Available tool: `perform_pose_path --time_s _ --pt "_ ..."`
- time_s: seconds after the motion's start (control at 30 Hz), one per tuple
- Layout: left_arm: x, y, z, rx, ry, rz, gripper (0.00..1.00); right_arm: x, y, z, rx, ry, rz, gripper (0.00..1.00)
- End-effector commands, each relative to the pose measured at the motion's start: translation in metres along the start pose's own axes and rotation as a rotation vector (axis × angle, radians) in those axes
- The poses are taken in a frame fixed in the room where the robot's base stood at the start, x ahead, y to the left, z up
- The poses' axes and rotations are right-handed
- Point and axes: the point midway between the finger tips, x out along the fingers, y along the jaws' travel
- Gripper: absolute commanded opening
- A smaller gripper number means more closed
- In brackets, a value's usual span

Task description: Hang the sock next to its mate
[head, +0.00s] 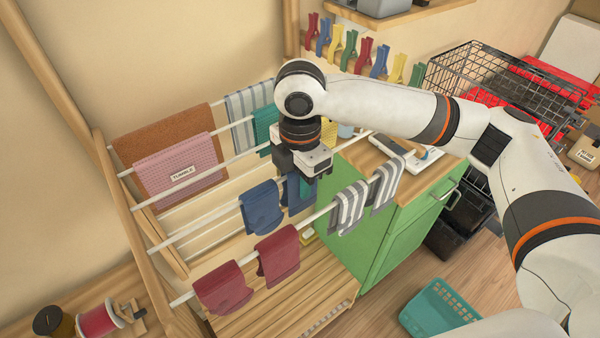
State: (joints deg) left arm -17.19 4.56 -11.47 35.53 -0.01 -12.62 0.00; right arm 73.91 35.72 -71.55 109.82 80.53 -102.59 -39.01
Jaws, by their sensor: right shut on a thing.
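My right gripper (303,176) points down over the middle of the drying rack and is shut on a blue sock (294,200), mostly hidden beneath the gripper. A matching blue sock (262,209) hangs over a rod just left of it. A small gap shows between the two. I cannot tell whether the held sock touches the rod. Two dark red socks (277,254) and two grey-and-white striped socks (348,207) hang on the front rod. My left gripper is not in view.
A brown towel (150,142), a pink cloth (165,182) and a striped cloth (240,108) hang on the back rods. A green cabinet (392,235) stands close on the right. Coloured clothespins (350,45) line the wall. A teal basket (437,306) is on the floor.

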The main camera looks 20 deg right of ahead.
Motion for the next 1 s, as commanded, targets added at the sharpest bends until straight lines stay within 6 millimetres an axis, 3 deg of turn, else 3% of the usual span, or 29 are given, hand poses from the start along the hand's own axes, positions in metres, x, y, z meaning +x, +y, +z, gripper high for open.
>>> perform_pose_path --time_s 0.47,0.5,0.63,1.0 --pt "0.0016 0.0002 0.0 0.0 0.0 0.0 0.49 0.0064 0.0001 0.0 0.0 0.0 0.0 0.02" --pt "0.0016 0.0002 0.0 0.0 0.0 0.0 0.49 0.0064 0.0001 0.0 0.0 0.0 0.0 0.26" --pt "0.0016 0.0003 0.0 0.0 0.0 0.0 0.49 0.0063 0.0 0.0 0.0 0.0 0.0 0.48" --pt "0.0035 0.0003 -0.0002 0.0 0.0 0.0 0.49 0.0015 -0.0006 0.0 0.0 0.0 -0.002 0.49"
